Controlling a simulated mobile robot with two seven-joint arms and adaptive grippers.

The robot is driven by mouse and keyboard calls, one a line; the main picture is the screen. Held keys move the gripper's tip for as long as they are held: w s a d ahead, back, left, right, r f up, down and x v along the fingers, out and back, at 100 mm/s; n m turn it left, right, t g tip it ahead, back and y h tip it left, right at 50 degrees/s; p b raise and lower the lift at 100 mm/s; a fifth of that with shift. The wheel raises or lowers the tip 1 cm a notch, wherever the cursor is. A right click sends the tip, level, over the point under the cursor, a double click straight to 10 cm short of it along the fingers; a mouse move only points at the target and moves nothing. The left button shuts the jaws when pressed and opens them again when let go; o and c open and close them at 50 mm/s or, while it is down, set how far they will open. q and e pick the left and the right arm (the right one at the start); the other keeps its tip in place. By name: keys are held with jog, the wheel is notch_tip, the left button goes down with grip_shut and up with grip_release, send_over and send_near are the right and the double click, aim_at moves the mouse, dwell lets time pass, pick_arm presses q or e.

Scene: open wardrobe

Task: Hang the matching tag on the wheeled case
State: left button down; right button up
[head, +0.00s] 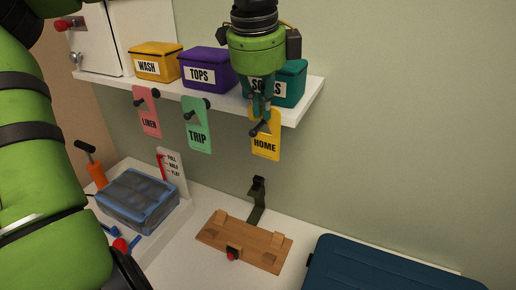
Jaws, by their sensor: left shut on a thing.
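Three tags hang in a row on dark pegs below the shelf: a pink LINEN tag (148,115), a green TRIP tag (197,137) and a yellow HOME tag (265,147). My left gripper (261,105) points down in front of the shelf, its fingers shut on the upper part of the HOME tag. The tag still overlaps its peg in this view; I cannot tell whether it is off it. A dark blue case (385,268) lies at the lower right, cut by the frame edge; no wheels show. My right gripper is not in view.
The white shelf (311,99) carries a yellow WASH box (154,62), a purple TOPS box (205,70) and a teal box (292,83) partly hidden by my gripper. Below are a blue-grey packed bundle (138,200), a wooden board (243,243) and a dark upright bracket (257,199).

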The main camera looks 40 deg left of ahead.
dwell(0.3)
pick_arm(q)
jog(key=s+d+b, duration=0.3)
jog(key=s+b, duration=0.2)
jog(key=s, duration=0.4)
jog(key=shift+s+b, duration=0.25)
jog(key=shift+b, duration=0.1)
dwell(0.9)
dwell(0.5)
